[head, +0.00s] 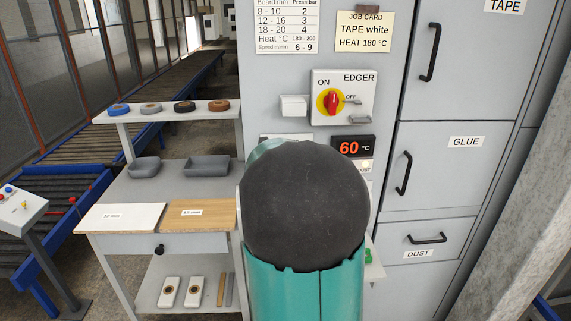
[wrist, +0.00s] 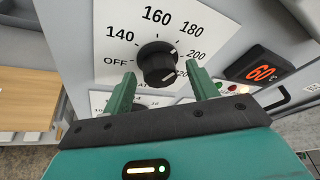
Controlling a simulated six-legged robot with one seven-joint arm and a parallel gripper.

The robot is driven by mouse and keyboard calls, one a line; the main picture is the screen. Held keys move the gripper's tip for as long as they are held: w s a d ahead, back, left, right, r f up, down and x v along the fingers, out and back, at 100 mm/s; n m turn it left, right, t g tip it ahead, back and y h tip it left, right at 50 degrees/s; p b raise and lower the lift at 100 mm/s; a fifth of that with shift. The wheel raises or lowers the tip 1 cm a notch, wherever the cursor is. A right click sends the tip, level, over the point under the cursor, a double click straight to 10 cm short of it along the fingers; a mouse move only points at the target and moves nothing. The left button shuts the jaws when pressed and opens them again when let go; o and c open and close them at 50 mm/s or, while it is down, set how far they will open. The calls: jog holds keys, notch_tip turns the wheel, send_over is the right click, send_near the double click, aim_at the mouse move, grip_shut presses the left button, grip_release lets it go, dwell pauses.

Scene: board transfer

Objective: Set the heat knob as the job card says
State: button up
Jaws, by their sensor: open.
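The heat knob (wrist: 157,62) is black and round on a white dial plate (wrist: 105,70) marked OFF, 140, 160, 180 and 200, with another number lower right. In the head view my arm hides the knob and gripper. The job card (head: 362,32) reads TAPE white, HEAT 180 °C. The red display (head: 353,148) reads 60 °C and also shows in the wrist view (wrist: 261,73).
The EDGER switch (head: 333,101), red on yellow, sits above the display. Cabinet doors with black handles (head: 430,52) stand on the right. A bench (head: 120,185) with boards, trays and tape rolls is on the left.

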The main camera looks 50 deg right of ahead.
jog(key=v, duration=1.3)
jog(key=shift+s+a, duration=0.25)
jog(key=shift+a, duration=0.1)
